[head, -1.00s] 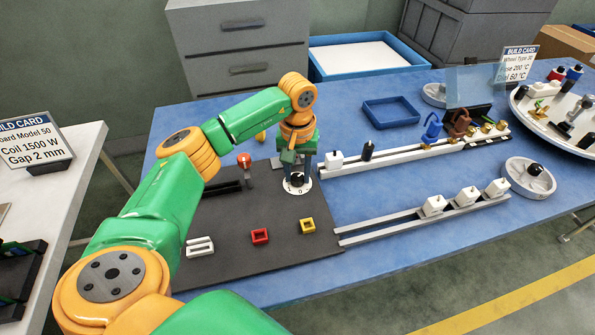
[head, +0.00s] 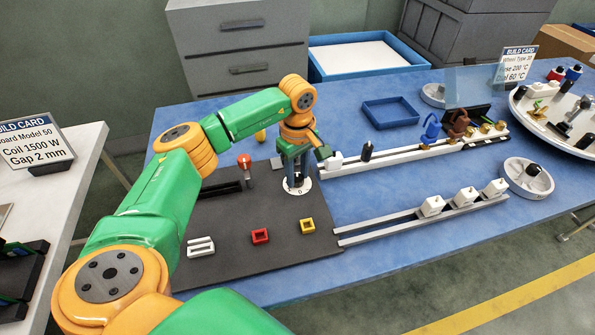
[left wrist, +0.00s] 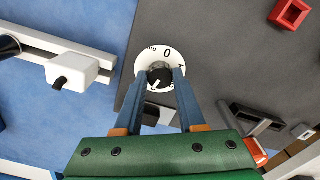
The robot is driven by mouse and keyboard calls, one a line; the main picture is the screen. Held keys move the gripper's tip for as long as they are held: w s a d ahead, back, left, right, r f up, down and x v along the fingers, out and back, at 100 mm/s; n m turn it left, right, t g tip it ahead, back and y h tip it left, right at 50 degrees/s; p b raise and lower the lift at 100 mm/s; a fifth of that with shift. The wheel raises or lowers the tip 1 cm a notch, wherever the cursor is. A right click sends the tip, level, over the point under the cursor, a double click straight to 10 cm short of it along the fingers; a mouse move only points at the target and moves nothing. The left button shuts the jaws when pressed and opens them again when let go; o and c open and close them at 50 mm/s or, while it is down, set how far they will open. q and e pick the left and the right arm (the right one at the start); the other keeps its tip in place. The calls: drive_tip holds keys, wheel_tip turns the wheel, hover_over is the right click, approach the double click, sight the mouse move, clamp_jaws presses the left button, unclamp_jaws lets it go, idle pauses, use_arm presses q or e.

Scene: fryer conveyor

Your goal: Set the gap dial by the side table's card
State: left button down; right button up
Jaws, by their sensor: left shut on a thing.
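The gap dial is a black knob on a round white plate (head: 303,187) with marks, at the right edge of the dark panel (head: 262,213). My left gripper (head: 297,180) points down over it and is shut on the knob. In the left wrist view the fingers (left wrist: 160,85) straddle the black knob (left wrist: 160,76), and a "0" shows on the white plate (left wrist: 168,61). The other marks are partly hidden or too small to read surely. The side table's build card (head: 33,143) at far left reads "Coil 1500 W" and "Gap 2 mm". My right gripper does not show.
A red-topped lever (head: 245,163) stands left of the dial. Red (head: 260,236) and yellow (head: 307,226) square pieces and a white one (head: 200,246) lie on the panel. Two rails (head: 400,223) with white blocks run to the right. A blue tray (head: 390,112) lies behind.

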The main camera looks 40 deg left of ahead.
use_arm(q)
drive_tip(key=n, duration=0.3)
drive_tip(key=shift+r+n, duration=0.1)
drive_tip(key=shift+n, duration=0.2)
drive_tip(key=n, duration=0.3)
drive_tip(key=shift+n+p, duration=0.3)
drive_tip(key=shift+p, duration=0.05)
drive_tip(key=n, duration=0.3)
drive_tip(key=shift+n, duration=0.3)
drive_tip(key=shift+n+p, duration=0.5)
drive_tip(key=shift+n, duration=1.4)
drive_tip(key=c, duration=0.5)
unclamp_jaws()
